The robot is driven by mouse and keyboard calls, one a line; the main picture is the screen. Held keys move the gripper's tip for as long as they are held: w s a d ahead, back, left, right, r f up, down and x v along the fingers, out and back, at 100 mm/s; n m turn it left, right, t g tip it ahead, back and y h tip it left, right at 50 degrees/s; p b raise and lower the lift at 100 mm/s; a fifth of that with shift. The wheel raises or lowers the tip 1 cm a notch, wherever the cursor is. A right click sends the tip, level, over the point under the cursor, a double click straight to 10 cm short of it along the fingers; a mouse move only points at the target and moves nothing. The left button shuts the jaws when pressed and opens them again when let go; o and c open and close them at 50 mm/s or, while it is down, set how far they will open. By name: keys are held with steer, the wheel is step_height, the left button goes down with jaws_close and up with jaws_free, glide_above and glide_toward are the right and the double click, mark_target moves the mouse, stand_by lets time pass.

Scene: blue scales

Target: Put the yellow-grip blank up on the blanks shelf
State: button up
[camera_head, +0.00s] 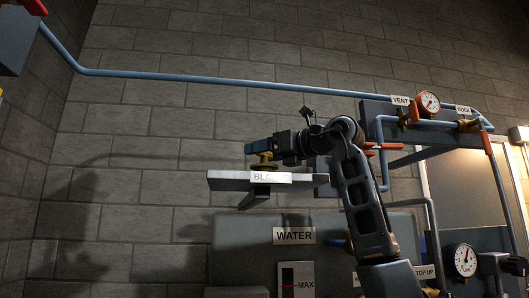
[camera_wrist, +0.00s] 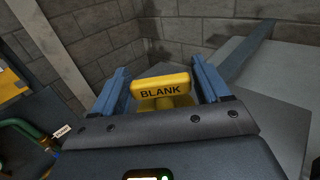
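The yellow-grip blank (camera_wrist: 162,90), marked BLANK, sits between my gripper's two blue fingers in the wrist view. In the head view its yellow part (camera_head: 263,158) shows beneath my gripper (camera_head: 256,147), at the left part of the blanks shelf (camera_head: 224,181). The blank's base looks at or just above the shelf top; contact is not clear. My gripper (camera_wrist: 162,80) has a finger close by each end of the yellow grip. I cannot tell whether the fingers press on it. The shelf label is partly washed out by glare.
A blue pipe (camera_head: 220,80) runs along the brick wall above the shelf. Right of my arm are the vent gauge (camera_head: 428,102), orange-handled valves and another gauge (camera_head: 464,259). A WATER panel (camera_head: 240,235) is below. The wall left of the shelf is clear.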

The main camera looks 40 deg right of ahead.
steer(key=o, duration=0.3)
steer(key=shift+o, duration=0.2)
steer(key=shift+r, duration=0.2)
steer(key=s+b, duration=0.1)
steer(key=s, duration=0.2)
steer(key=s+d+b, duration=0.1)
steer(key=s, duration=0.3)
steer(key=s+d+b, duration=0.1)
steer(key=s+b, duration=0.1)
steer(key=s, duration=0.1)
steer(key=shift+s+f, duration=0.15)
steer(key=shift+s, duration=0.25)
steer(key=shift+s+d, duration=0.15)
steer(key=shift+s, duration=0.35)
